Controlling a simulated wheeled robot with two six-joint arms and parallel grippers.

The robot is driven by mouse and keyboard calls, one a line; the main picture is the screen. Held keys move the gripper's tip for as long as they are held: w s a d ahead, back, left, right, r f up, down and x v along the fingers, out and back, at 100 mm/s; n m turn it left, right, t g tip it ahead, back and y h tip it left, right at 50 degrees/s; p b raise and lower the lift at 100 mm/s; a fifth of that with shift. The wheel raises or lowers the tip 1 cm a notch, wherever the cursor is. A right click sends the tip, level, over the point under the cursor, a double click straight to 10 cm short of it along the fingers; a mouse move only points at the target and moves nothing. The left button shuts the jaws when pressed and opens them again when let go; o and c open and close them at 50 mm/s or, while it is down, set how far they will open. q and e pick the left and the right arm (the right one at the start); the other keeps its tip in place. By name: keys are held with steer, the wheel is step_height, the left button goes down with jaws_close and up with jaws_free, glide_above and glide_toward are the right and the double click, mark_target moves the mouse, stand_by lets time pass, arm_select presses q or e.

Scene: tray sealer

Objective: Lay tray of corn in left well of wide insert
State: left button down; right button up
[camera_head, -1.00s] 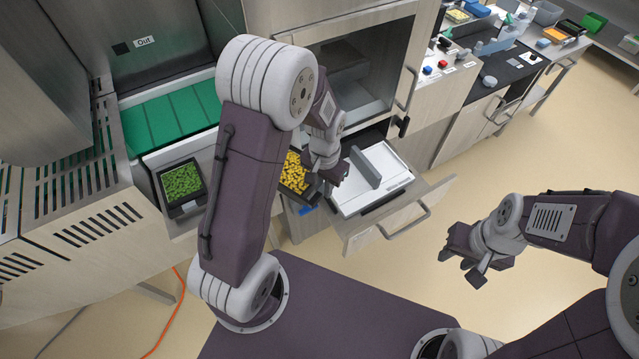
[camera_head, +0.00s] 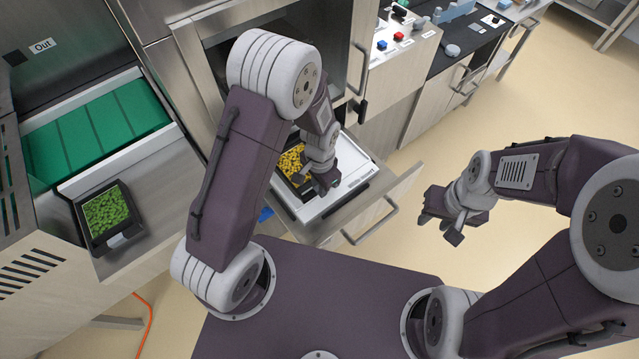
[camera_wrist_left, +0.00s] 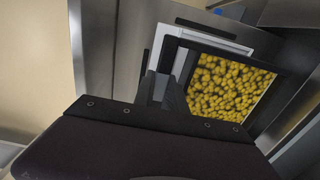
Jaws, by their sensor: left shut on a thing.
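The tray of corn (camera_head: 293,162) is a black tray full of yellow kernels. It also shows in the left wrist view (camera_wrist_left: 232,88). My left gripper (camera_head: 326,186) is shut on the tray's near right rim; it shows in the left wrist view too (camera_wrist_left: 168,92). The tray is over the left part of the white wide insert (camera_head: 347,163) in the pulled-out drawer. I cannot tell whether it hangs above the left well or touches it; the tray and my arm hide that well. My right gripper (camera_head: 446,222) is empty with its fingers apart, off to the right.
The open drawer has a front handle (camera_head: 372,224). A black tray of green peas (camera_head: 107,215) stands at the left, beside the green conveyor belt (camera_head: 95,130). The machine's chamber is behind the drawer. A control panel with buttons (camera_head: 398,37) is at the upper right.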

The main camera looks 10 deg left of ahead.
arm_select(q)
steer(key=shift+w+a+f+b, duration=0.1)
steer(key=shift+a+f+b, duration=0.05)
steer(key=shift+f+b, duration=0.35)
step_height(320, 180, down, 6)
steer(key=b, duration=0.5)
steer(key=shift+f, duration=0.25)
steer(key=shift+r, duration=0.1)
stand_by(0.4)
steer(key=c, duration=1.3)
jaws_free()
steer(key=c, duration=0.3)
